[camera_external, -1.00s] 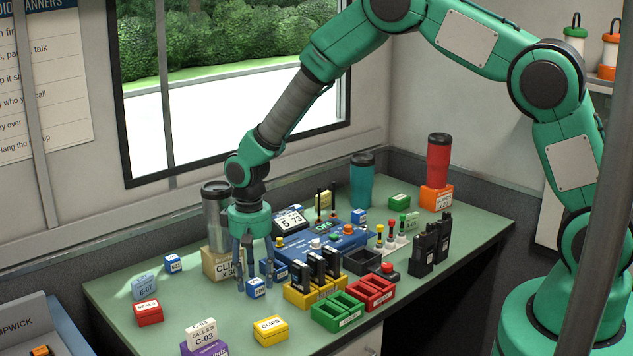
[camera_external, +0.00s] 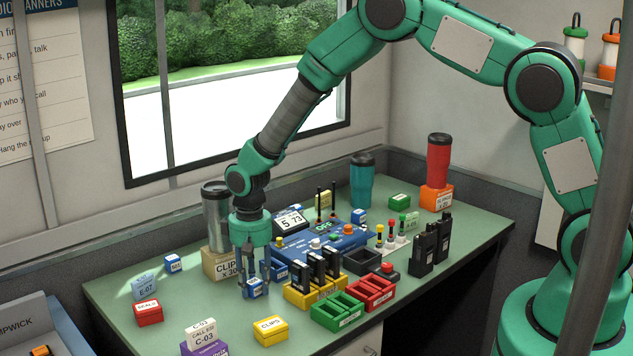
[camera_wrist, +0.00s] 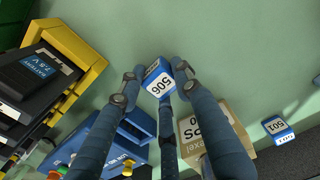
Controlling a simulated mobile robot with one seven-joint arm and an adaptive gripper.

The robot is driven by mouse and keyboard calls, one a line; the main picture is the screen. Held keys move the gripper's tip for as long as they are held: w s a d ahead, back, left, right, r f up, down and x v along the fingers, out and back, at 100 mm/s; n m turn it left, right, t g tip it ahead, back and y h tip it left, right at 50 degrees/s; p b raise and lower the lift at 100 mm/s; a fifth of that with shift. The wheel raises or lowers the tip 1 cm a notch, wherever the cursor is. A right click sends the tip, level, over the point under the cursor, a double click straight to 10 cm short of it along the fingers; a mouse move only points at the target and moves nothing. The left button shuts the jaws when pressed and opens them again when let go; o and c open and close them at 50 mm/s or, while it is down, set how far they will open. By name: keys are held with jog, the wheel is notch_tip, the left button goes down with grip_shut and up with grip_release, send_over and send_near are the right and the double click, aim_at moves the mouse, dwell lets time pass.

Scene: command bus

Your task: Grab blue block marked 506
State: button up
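The blue block marked 506 (camera_wrist: 157,80) has a white label on top. In the wrist view it sits between the fingertips of my gripper (camera_wrist: 158,78), with fingers on both sides and one below it in the picture. In the external view the block (camera_external: 254,289) is on the green table, partly hidden by the fingers of my gripper (camera_external: 254,284). The fingers point down and stand apart around the block. They are very close to its sides; I cannot tell whether they touch it.
Yellow rack with black batteries (camera_external: 312,292) stands close on the right. A tan clips box (camera_external: 219,266) with a steel tumbler (camera_external: 215,220) stands behind left. The blue radio unit (camera_external: 325,243) is behind. Another blue block, marked 501 (camera_wrist: 278,128), lies apart. Table left of the block is fairly clear.

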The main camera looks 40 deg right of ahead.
aim_at(253, 280)
jog(key=o, duration=1.1)
jog(key=shift+r, duration=0.15)
jog(key=shift+w+r+p, duration=0.1)
jog(key=shift+r+p, duration=0.9)
jog(key=shift+r, duration=5.75)
